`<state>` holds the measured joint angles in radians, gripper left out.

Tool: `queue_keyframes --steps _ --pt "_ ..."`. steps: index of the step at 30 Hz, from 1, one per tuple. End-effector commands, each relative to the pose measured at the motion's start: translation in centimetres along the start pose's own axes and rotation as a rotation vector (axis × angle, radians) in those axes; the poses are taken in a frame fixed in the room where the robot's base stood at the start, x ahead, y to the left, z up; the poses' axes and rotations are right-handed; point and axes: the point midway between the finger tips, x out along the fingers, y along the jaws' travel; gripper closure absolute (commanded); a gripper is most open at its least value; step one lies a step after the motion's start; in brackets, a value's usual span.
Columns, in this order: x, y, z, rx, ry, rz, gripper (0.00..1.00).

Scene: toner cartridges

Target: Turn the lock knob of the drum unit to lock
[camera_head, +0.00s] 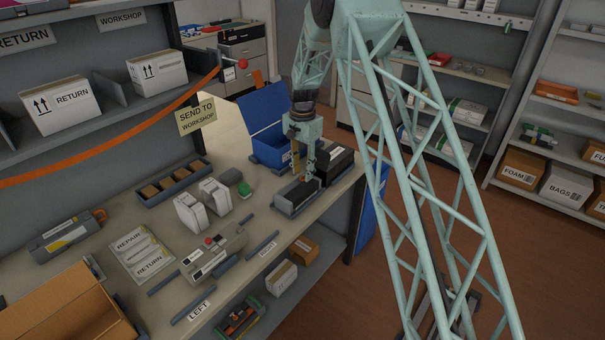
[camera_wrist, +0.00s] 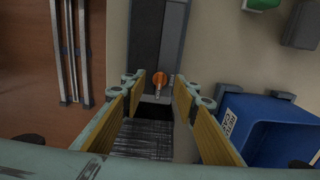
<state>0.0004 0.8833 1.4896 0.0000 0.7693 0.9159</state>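A long dark grey unit (camera_wrist: 157,35), apparently the drum unit, lies under my gripper in the wrist view. Its orange knob (camera_wrist: 159,80) shows near the end of the unit, with a small pale stub below it. My gripper (camera_wrist: 159,88) has its two yellow-padded fingers apart, one on each side of the knob, with gaps visible. Whether the fingertips are level with the knob is unclear. In the head view, my gripper (camera_head: 304,176) points down over the dark unit (camera_head: 290,200) at the bench's far right end. The knob is hard to make out there.
A black box (camera_head: 337,165) stands close to the right of my gripper. An open blue bin (camera_head: 272,152) stands behind it. A grey device with a red knob (camera_head: 208,241), white cartridges (camera_head: 190,212) and a dark tray (camera_head: 172,184) stand farther left on the bench.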

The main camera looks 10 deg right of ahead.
Motion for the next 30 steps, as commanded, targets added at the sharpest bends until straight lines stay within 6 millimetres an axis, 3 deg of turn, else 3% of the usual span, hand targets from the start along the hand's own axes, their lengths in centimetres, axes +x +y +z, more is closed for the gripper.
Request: queue_keyframes --steps 21,30 --pt "-9.3 0.0 0.0 0.0 0.001 -0.002 0.72" --pt "-11.0 0.0 0.0 0.0 0.0 0.0 0.72"
